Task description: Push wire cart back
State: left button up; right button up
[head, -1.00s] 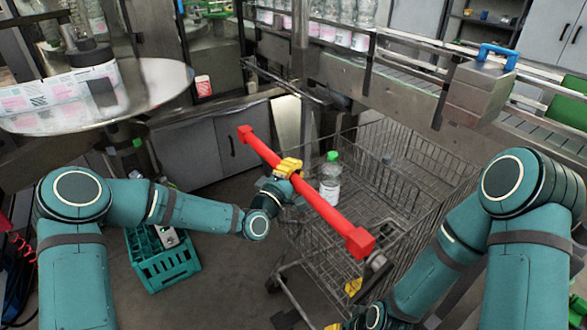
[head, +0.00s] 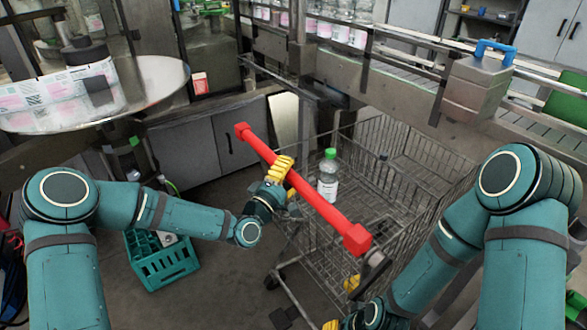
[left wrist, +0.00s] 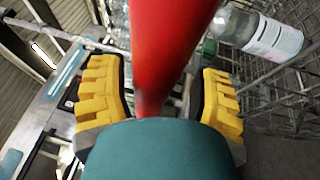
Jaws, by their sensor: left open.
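The wire cart (head: 425,160) is a grey mesh trolley standing right of centre in the head view. Its red handle bar (head: 311,199) runs slantwise from upper left to lower right. My left gripper (head: 279,169) is at the middle of this bar. In the left wrist view, its yellow fingers stand open, one on each side of the red bar (left wrist: 165,50), with gaps beside it. My right gripper is at the bottom edge of the head view, below the handle's near end, mostly hidden; yellow parts show there, but its opening is unclear.
A clear bottle with a green cap (head: 328,178) stands in the cart. A teal crate (head: 163,263) is on the floor at left. A conveyor frame (head: 375,75) runs behind the cart, with grey cabinets (head: 205,150) to its left. A round table (head: 155,85) stands upper left.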

pick_arm(q)
jog(key=v, duration=1)
jog(key=shift+o, duration=0.2)
